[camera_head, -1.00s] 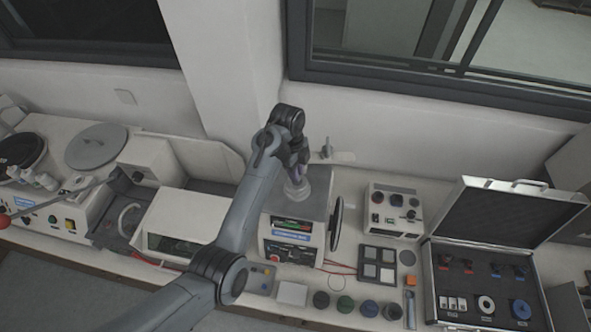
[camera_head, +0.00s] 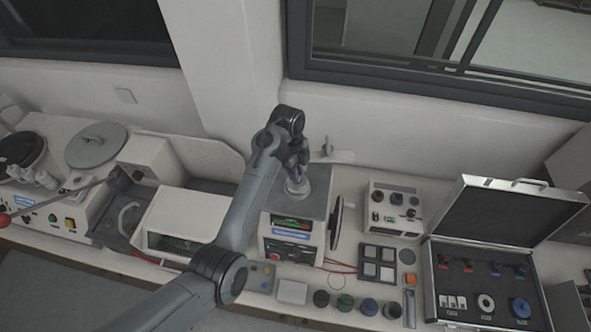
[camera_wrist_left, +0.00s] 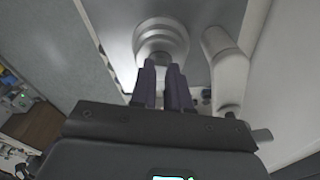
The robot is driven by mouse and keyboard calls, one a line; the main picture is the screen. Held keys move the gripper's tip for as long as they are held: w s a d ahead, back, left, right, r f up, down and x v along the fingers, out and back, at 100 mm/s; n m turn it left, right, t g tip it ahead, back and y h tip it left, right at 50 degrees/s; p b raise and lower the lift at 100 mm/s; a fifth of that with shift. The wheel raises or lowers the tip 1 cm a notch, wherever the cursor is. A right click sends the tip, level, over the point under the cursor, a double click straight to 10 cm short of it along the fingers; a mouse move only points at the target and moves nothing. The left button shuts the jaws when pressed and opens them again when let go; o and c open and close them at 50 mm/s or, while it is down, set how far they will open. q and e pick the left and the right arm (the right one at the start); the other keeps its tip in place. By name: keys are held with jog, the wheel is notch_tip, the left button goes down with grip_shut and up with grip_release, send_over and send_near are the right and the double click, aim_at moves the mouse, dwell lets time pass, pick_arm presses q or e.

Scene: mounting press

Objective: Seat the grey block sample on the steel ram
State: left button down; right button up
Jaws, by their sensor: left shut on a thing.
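The steel ram (camera_head: 297,189) is a pale stepped round piece on the grey top of the mounting press. It also shows in the left wrist view (camera_wrist_left: 161,36), just beyond the fingertips. My left gripper (camera_wrist_left: 163,72) points down over it, with its two dark purple fingers close together. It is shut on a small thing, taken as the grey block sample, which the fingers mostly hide. I cannot tell whether the sample touches the ram. In the head view the left gripper (camera_head: 295,168) is directly above the ram. My right gripper is not in view.
The press (camera_head: 291,245) has a dark handwheel (camera_head: 336,222) at its right. A pale lever-like part (camera_wrist_left: 228,65) stands close to the right of the fingers. A control box (camera_head: 393,210), a sample tray (camera_head: 377,262) and an open case (camera_head: 437,285) are farther right.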

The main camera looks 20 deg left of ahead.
pick_arm(q)
jog(key=shift+f, duration=0.1)
dwell(0.3)
jog(key=c, duration=0.6)
grip_release()
